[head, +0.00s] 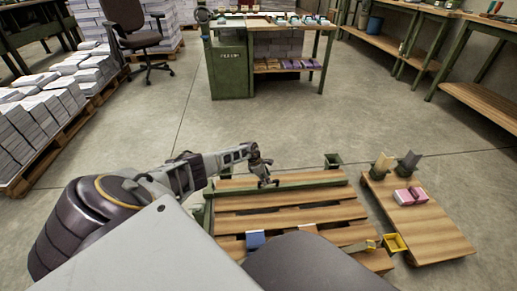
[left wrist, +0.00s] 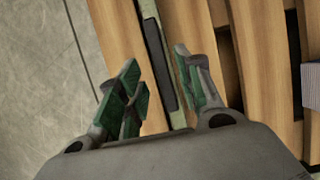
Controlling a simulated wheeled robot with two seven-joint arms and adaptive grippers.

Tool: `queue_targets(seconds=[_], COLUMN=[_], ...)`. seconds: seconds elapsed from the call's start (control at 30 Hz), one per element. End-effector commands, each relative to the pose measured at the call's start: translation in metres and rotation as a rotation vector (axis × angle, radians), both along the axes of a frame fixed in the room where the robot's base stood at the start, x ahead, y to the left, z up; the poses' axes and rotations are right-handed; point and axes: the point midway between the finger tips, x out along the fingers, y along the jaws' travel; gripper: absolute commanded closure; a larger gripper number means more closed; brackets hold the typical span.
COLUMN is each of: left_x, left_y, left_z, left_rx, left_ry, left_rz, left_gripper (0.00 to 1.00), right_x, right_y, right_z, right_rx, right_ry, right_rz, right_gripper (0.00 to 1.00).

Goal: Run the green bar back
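The green bar (head: 310,180) lies across the far end of the slatted wooden pallet table (head: 290,202) in the head view. In the left wrist view the bar (left wrist: 157,52) shows as a narrow light-green strip with a dark inset. My left gripper (head: 266,182) is over the bar, left of its middle. In the left wrist view the left gripper (left wrist: 160,88) is open, with its green-padded fingers on either side of the bar. The bar looks narrower than the gap, and the right finger appears nearer to it. My right gripper is not in view.
A blue block (head: 255,239) and a yellow tray (head: 396,244) sit near the table's front. A side board (head: 432,232) carries pink pads (head: 410,196) and two upright blocks. Stacked paper (head: 40,105) stands left.

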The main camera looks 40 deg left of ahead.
Motion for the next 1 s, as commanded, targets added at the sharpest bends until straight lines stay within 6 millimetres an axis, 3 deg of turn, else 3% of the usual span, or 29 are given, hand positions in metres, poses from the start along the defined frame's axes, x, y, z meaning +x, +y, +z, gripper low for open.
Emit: queue_targets(seconds=[1.0], left_x=[-0.021], left_y=[0.017], left_z=[0.063], left_rx=[0.001], left_ry=[0.002], left_rz=[-0.001], left_gripper=[0.64], right_x=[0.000], right_y=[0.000], right_z=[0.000], right_rx=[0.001], right_ry=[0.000], right_rz=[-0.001], right_gripper=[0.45])
